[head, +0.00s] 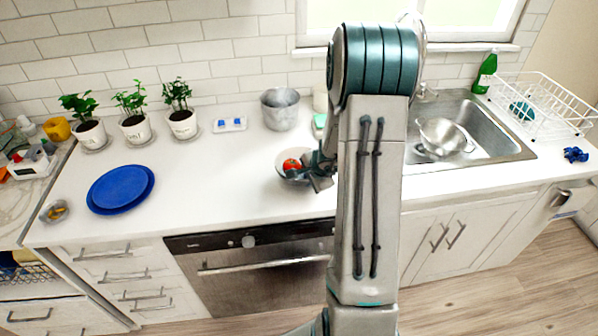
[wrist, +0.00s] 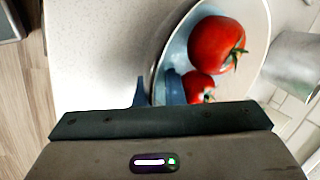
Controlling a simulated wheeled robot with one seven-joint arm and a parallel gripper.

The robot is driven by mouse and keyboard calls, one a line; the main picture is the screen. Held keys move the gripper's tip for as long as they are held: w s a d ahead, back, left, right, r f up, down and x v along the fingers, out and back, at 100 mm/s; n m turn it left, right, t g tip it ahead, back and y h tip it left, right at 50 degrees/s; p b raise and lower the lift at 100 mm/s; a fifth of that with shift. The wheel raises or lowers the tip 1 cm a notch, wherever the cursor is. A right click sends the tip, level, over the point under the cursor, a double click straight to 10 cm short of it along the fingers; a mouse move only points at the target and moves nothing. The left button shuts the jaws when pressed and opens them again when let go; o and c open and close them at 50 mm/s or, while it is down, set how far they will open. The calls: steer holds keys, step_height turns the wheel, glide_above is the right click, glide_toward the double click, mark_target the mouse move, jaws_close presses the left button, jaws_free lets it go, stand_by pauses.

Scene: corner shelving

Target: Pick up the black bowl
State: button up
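A round bowl (head: 283,158) with a pale inside stands on the white counter, left of my arm. It holds red tomatoes; two show in the wrist view. No plainly black bowl shows. In the wrist view the bowl (wrist: 178,50) fills the upper right, with a thin grey rim. My gripper (wrist: 155,92) is at its near left rim, one finger outside and one inside, close together. Whether the fingers press on the rim cannot be told. In the head view my gripper (head: 312,178) is at the bowl's right front side, partly hidden by my arm.
A metal pot (head: 280,112) stands just behind the bowl. Blue plates (head: 120,189) and potted plants (head: 134,127) are to the left. The sink (head: 485,135) and a white dish rack (head: 545,105) are right. The counter between plates and bowl is clear.

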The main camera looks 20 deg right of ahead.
jaws_close()
steer(key=shift+w, duration=0.1)
stand_by(1.3)
steer(key=shift+r, duration=0.25)
steer(key=shift+r+p, duration=0.75)
steer(key=shift+r, duration=0.35)
step_height(320, 180, up, 2)
steer(key=shift+r+p, duration=0.1)
steer(key=shift+p, duration=0.5)
steer(key=d+r, duration=0.6)
steer(key=d, duration=0.5)
steer(key=shift+p, duration=0.35)
